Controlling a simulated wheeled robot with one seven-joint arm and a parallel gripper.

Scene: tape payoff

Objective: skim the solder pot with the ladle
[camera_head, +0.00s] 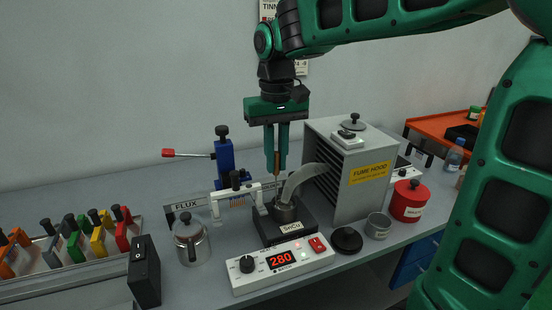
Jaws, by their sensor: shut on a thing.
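The solder pot (286,211) is a small dark round pot on a dark block labelled SnCu, near the middle of the bench. A white controller (277,266) in front of it reads 280 in red. My gripper (277,168) points straight down above the pot, its green fingers shut on the brown upright handle of the ladle (277,166). The ladle's lower end is at or in the pot's mouth; its bowl is hidden. A pale curved duct (302,180) reaches from the fume hood to just beside the handle.
The grey fume hood (350,195) stands close on the right. A flux rail (190,204) and a blue press (224,160) are on the left. A metal lidded pot (191,240), black knobbed lid (347,240), grey cup (378,225) and red canister (409,201) stand nearby.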

